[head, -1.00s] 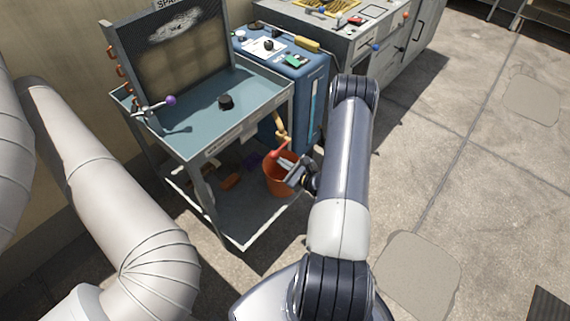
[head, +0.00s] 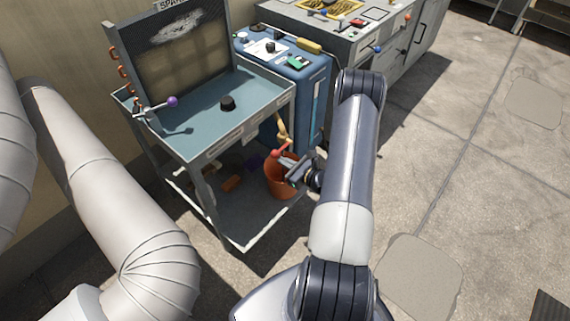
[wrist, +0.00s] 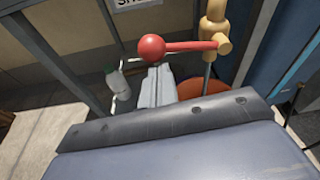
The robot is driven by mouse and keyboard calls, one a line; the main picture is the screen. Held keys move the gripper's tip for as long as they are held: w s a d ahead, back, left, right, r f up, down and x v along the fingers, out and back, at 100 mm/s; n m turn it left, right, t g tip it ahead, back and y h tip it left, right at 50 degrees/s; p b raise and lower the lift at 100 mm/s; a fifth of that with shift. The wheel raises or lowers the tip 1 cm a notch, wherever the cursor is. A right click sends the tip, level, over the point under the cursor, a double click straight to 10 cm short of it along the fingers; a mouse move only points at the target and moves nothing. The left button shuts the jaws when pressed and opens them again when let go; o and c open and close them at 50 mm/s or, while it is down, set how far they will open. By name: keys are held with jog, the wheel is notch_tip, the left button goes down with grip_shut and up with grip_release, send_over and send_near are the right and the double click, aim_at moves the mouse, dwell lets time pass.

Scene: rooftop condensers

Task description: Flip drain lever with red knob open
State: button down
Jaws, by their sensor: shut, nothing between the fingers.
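The red knob (wrist: 151,47) sits at the end of a red lever (wrist: 190,46) that reaches sideways from a yellow-brass valve (wrist: 216,35) in the wrist view. In the head view the red knob (head: 275,154) shows below the cart's top, above the orange bucket (head: 281,181). My gripper (wrist: 156,72) is shut and empty. Its fingertips are just below the red knob in the wrist view; I cannot tell whether they touch it. In the head view my gripper (head: 287,162) is close to the knob, over the bucket's rim.
The grey cart (head: 205,152) stands around the valve, with a purple-knobbed lever (head: 171,101) and black knob (head: 227,103) on top. A blue unit (head: 310,90) is behind it. A white bottle (wrist: 117,90) shows at left. A large pale duct (head: 120,210) is at left.

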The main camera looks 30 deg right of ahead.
jog(key=w+d+r+m+y, duration=0.1)
jog(key=d+r+m+y, duration=0.2)
jog(key=r+m, duration=0.4)
jog(key=d+m, duration=0.1)
jog(key=m, duration=0.2)
jog(key=shift+w+d+r+y+p, duration=0.25)
jog(key=shift+w+d+y+p, duration=0.1)
jog(key=shift+y, duration=0.05)
dwell(0.4)
dwell(0.4)
